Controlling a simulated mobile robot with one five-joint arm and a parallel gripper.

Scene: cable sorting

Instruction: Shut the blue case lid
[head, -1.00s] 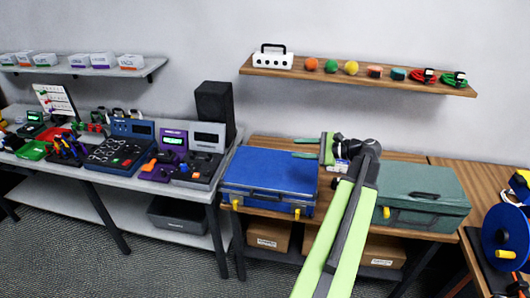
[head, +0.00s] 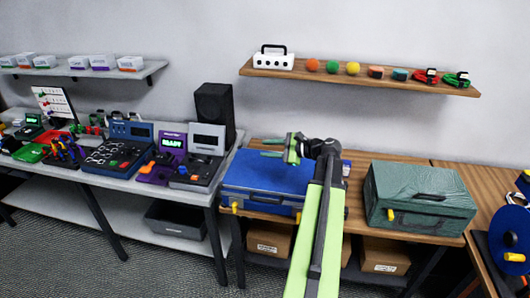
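The blue case (head: 250,203) stands on the wooden table, left of the middle. Its blue lid (head: 265,176) lies down over it, roughly flat; I cannot tell whether it is fully closed. A yellow latch (head: 235,207) shows at the front left. My gripper (head: 271,148) is above the back part of the lid, pointing left, with its two green fingers apart and nothing between them. I cannot tell whether it touches the lid.
A green case (head: 420,190) stands to the right on the same table, with bare wood between it and my arm. A black speaker (head: 215,105) stands left of the blue case. A wall shelf (head: 350,76) with small items hangs above.

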